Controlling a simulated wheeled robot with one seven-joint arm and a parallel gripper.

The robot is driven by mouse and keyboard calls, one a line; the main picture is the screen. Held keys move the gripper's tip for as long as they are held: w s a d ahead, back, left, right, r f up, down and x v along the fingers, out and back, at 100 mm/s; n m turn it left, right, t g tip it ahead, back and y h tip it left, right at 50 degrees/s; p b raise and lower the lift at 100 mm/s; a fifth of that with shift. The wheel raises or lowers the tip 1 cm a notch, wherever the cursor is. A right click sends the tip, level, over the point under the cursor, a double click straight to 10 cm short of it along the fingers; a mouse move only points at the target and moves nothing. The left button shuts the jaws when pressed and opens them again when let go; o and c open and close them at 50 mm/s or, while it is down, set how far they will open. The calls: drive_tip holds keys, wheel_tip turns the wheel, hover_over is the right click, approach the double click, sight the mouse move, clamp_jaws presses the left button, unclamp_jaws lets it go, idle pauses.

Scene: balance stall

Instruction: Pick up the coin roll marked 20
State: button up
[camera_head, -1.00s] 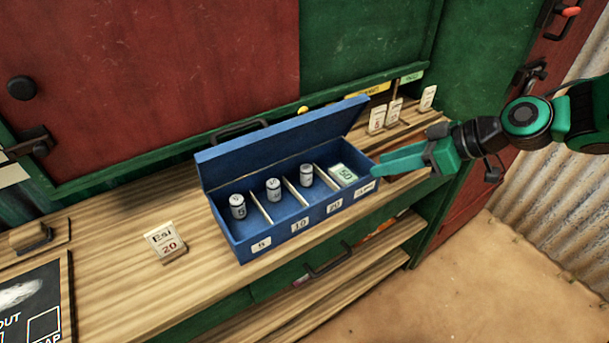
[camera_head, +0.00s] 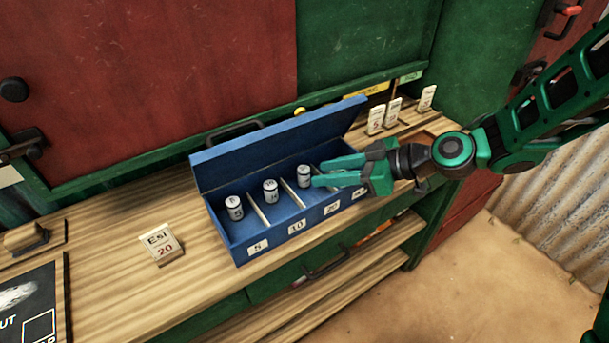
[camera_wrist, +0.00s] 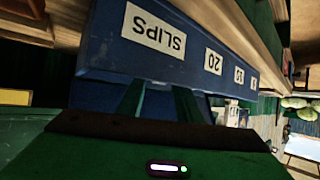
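The blue cash box (camera_head: 241,255) stands open on the wooden counter, its front labelled 5, 10, 20 and, in the wrist view, SLIPS (camera_wrist: 154,27). A small pale coin roll (camera_head: 304,176) stands upright in the compartment behind the 20 label (camera_head: 332,208). Similar rolls stand behind the 10 label (camera_head: 270,191) and the 5 label (camera_head: 234,207). My gripper (camera_head: 320,173) is open, its fingertips just right of the 20 roll, over the box. The fingers show apart and empty in the wrist view (camera_wrist: 158,98). I cannot tell whether they touch the roll. My gripper hides the slips compartment.
The raised lid (camera_head: 275,140) stands behind the compartments. Thin dividers separate the rolls. A card reading 20 (camera_head: 161,244) stands on the counter at left. Several small cards (camera_head: 376,119) stand at the back right.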

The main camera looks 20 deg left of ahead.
sight(304, 177)
drive_tip(key=x, duration=0.5)
drive_tip(key=shift+r, duration=0.1)
clamp_jaws()
